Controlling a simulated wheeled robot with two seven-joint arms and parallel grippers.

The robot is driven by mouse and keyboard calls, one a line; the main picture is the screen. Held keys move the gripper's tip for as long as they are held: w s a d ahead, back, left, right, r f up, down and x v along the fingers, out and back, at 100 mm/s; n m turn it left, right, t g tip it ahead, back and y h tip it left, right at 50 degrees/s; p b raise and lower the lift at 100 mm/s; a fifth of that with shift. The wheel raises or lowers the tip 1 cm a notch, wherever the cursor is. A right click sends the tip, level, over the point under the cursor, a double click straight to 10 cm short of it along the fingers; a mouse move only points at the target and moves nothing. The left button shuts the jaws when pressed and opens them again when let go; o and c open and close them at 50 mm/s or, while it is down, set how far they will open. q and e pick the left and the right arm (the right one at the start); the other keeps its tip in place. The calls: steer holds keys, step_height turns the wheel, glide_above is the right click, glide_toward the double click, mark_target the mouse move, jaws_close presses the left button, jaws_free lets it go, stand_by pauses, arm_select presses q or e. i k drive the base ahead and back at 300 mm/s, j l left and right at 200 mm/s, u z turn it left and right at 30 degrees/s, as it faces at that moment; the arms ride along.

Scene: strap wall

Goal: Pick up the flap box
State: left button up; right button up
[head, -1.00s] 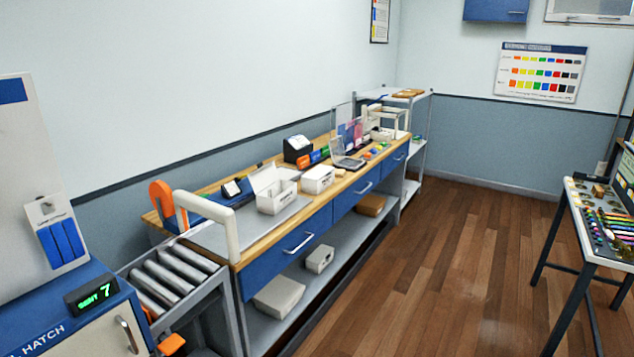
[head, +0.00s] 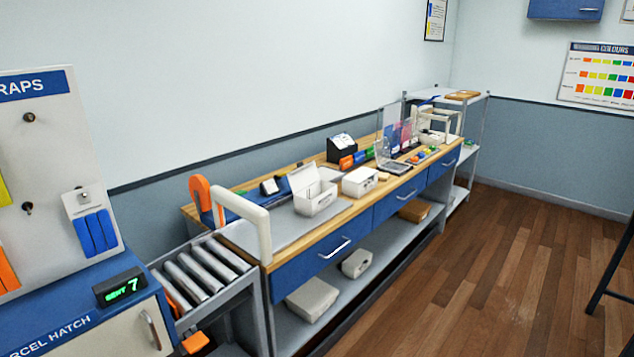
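A white box with its lid raised (head: 316,203), which looks like the flap box, stands on the grey mat of the long workbench. Its lid leans up and back, and its inside is too small to make out. A second white box (head: 359,183), which looks closed, stands just to its right on the bench. Neither of my grippers is in view, and nothing is seen touching the boxes.
The long bench has blue drawers (head: 400,204) and a lower shelf with pale boxes (head: 312,299). A white arch (head: 262,222) stands at its near end beside a roller conveyor (head: 197,272). A parcel hatch (head: 100,335) is at left. Wooden floor (head: 490,275) before the bench is clear.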

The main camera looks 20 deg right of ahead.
mark_target(355, 190)
steer(key=i+l+u, duration=0.4)
steer(key=l, duration=0.25)
steer(key=i+l+u, duration=0.2)
steer(key=l, duration=0.2)
steer(key=i+l+u, duration=0.2)
steer(key=l, duration=0.2)
steer(key=i+l, duration=0.15)
steer(key=l, duration=0.3)
steer(key=i+l, duration=0.1)
steer(key=l, duration=0.3)
steer(key=i+l, duration=0.15)
steer(key=l, duration=0.3)
steer(key=i+l+u, duration=0.1)
steer(key=l, duration=0.35)
steer(key=i+l, duration=0.15)
steer(key=l, duration=0.3)
steer(key=i+l, duration=0.1)
steer(key=l, duration=0.35)
